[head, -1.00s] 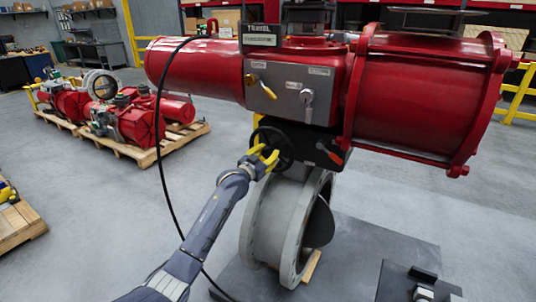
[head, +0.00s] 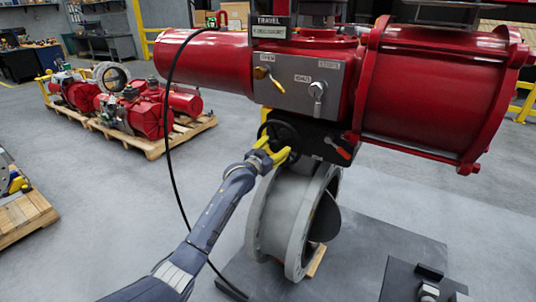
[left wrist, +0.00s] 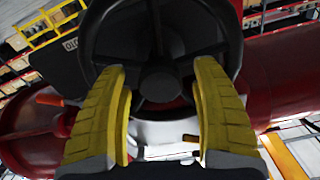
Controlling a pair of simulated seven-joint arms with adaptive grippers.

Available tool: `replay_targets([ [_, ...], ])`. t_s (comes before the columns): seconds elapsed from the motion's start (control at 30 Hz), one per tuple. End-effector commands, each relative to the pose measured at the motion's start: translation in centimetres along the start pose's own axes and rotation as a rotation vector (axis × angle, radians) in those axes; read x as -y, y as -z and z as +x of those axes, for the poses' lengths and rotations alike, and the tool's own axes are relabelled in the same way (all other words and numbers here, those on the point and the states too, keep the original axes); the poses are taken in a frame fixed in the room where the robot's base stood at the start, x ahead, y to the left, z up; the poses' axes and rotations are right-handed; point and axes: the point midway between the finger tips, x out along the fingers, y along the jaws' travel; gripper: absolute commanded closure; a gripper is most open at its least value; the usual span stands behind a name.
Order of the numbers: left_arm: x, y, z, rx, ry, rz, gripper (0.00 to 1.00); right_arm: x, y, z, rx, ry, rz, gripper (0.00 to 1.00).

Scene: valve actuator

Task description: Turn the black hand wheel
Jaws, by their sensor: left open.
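The black hand wheel (head: 284,141) sits under the red actuator, in front of its dark mounting block. In the left wrist view the wheel (left wrist: 185,40) fills the upper middle, with its spokes and round hub showing. My left gripper (head: 271,156) is at the lower left part of the wheel. Its two yellow fingers (left wrist: 162,110) are apart, one on each side of the hub's lower end in the picture, and overlap the wheel's lower rim. I cannot tell whether they touch it. Nothing is held. My right gripper is not in view.
The red actuator (head: 425,95) with its grey lever panel (head: 300,84) hangs above the wheel. The grey valve body (head: 270,215) stands below it. A black cable (head: 168,130) hangs left of the wheel. A pallet (head: 150,143) with red actuators stands at the back left.

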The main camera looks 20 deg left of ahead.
Motion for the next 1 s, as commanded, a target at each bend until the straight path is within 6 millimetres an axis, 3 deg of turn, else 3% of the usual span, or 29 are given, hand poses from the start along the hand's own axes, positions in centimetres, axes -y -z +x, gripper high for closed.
replay_targets([
  [0.6,0.0,0.0,-9.1,0.000,0.000,0.002,0.35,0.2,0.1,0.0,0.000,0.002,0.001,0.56],
  [0.8,0.0,0.0,-10.8,0.001,0.000,0.002,0.35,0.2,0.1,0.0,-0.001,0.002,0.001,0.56],
  [1.0,0.0,0.0,-11.4,0.000,0.001,0.001,0.35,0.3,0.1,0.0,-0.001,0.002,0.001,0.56],
])
